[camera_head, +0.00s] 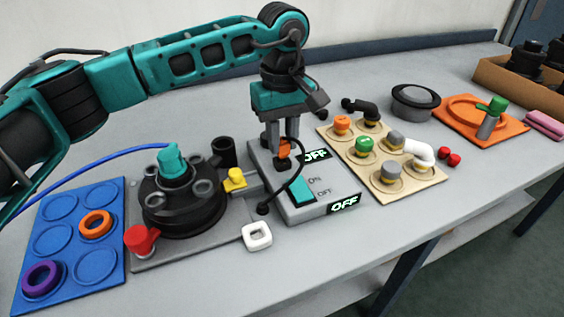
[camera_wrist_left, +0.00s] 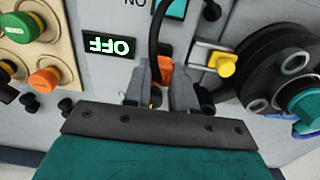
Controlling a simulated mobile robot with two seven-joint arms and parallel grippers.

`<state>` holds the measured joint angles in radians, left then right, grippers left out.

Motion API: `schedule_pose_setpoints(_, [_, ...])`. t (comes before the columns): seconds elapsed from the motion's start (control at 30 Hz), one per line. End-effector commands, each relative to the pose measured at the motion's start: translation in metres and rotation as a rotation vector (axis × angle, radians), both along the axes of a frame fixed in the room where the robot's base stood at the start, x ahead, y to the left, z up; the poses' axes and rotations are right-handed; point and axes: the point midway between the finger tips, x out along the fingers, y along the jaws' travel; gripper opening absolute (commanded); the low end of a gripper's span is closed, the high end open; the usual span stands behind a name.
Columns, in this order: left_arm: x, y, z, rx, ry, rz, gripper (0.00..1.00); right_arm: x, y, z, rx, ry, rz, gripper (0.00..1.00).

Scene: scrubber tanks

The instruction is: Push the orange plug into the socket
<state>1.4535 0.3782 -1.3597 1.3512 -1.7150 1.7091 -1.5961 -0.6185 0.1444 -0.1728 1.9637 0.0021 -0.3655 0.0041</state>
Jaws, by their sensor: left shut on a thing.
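The orange plug (camera_head: 284,148) is between the fingers of my left gripper (camera_head: 281,158), which is shut on it above the back left part of the grey switch panel (camera_head: 325,187). A black cable curves from the plug toward the panel's left front. In the left wrist view the orange plug (camera_wrist_left: 166,71) shows between the fingers (camera_wrist_left: 158,98). The socket is hidden by the fingers and plug, so I cannot tell how far in the plug is. My right gripper is not in view.
A black round tank lid (camera_head: 182,205) with a teal knob and a yellow valve (camera_head: 235,179) stand left of the panel. A tan board (camera_head: 385,187) with coloured knobs and pipes is close on the right.

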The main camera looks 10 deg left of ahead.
Motion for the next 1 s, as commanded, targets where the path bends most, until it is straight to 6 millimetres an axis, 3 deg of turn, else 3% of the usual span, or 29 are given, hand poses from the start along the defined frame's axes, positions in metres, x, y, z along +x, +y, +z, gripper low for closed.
schedule_pose_setpoints(0.63, [0.0, 0.0, -0.022, 0.002, 0.001, 0.0, 0.0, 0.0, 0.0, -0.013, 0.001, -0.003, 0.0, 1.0])
schedule_pose_setpoints(0.67, [0.0, 0.0, -0.02, 0.001, 0.001, 0.0, 0.28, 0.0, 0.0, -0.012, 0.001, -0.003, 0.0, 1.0])
schedule_pose_setpoints(0.93, [0.0, 0.0, -0.019, 0.001, 0.001, 0.0, 0.54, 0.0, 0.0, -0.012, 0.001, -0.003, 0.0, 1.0])
schedule_pose_setpoints(1.0, [0.0, 0.0, -0.019, 0.001, 0.001, 0.0, 0.55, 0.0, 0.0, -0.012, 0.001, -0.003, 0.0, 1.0])
